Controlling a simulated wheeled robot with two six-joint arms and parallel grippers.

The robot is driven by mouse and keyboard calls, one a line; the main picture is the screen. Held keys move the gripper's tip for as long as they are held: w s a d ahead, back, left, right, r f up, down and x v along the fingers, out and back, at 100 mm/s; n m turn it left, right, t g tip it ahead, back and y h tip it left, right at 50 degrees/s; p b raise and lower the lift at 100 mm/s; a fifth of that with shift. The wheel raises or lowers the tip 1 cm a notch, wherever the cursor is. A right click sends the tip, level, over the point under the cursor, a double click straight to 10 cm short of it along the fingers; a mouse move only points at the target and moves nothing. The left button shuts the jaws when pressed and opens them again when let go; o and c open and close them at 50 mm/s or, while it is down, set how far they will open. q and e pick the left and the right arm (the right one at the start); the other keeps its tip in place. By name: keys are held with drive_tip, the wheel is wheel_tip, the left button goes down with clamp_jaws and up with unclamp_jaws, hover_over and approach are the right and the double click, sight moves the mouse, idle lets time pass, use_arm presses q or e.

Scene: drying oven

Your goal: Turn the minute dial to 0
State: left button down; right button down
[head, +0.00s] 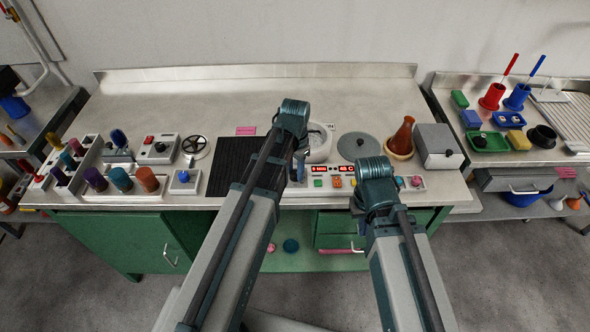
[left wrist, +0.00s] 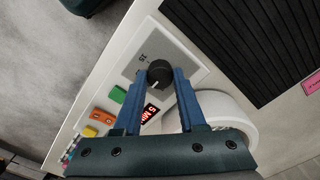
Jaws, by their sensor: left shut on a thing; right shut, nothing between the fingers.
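The minute dial (left wrist: 159,73) is a round black knob with a pale pointer mark on a grey plate, seen in the left wrist view. My left gripper (left wrist: 156,78) is shut on it, one blue finger on each side. In the head view the left gripper (head: 297,172) reaches down at the front panel and its arm hides the dial. A red minute display (left wrist: 150,112) beside the dial seems to read 5 MIN; it also shows in the head view (head: 319,170). My right gripper (head: 362,200) is shut and empty at the panel's right part, its fingers mostly hidden.
A second red display (head: 344,168) and green, orange and yellow buttons (head: 337,183) lie right of the dial. A black ribbed mat (head: 232,165) is to the left. A white round vessel (head: 318,145) stands behind. A brown flask (head: 402,137) and grey box (head: 437,146) stand right.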

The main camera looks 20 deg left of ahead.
use_arm(q)
drive_tip(key=n, duration=1.4)
drive_tip(key=shift+n, duration=1.9)
drive_tip(key=shift+c, duration=2.4)
unclamp_jaws()
